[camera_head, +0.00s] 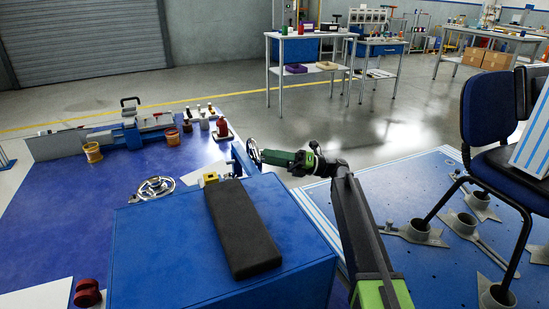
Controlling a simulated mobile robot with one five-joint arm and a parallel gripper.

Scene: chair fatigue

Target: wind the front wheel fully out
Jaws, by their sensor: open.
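Two handwheels show. One silver handwheel (155,187) lies face up at the left of the blue box. A second handwheel (252,150) stands on edge at the far side of the blue box (150,255). Which of them is the front wheel I cannot tell for sure. My green and black gripper (270,157) is open and points left at the upright wheel, with its tips close to the rim. Whether the tips touch the rim or straddle it is too small to tell. My gripper holds nothing that I can see.
A dark pad (240,228) and a yellow block (210,178) sit on the blue box. A blue chair (490,130) stands on clamped feet on the blue plate (420,270) at right. Bottles (222,127) and pots stand on the blue bench (75,210) at left.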

